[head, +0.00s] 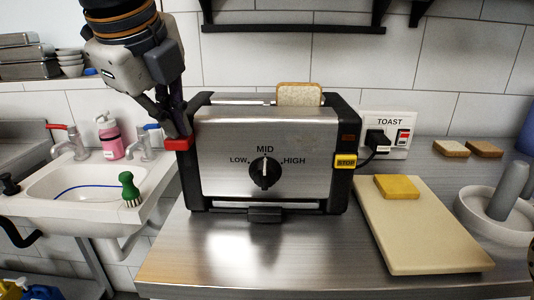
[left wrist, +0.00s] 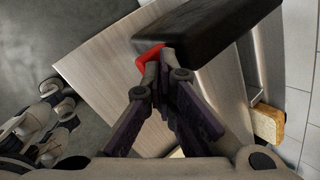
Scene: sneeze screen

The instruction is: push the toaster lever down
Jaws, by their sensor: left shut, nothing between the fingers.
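The silver and black toaster (head: 225,160) stands on the steel counter with its dial side facing me. Its red lever (head: 177,145) sticks out at the upper part of the left end. A slice of bread (head: 299,95) stands up out of the top slot; bread also shows in the left wrist view (left wrist: 268,122). My left gripper (head: 174,131) is shut and empty, pointing down with its fingertips right above the red lever. In the left wrist view the fingertips overlap the red lever (left wrist: 147,57); I cannot tell whether they touch it. My right gripper is not in view.
A cutting board (head: 420,235) with a yellow slice (head: 397,187) lies right of the toaster. A white bowl-like holder (head: 480,212) stands at the far right. The sink (head: 80,182) is left. The counter in front of the toaster is clear.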

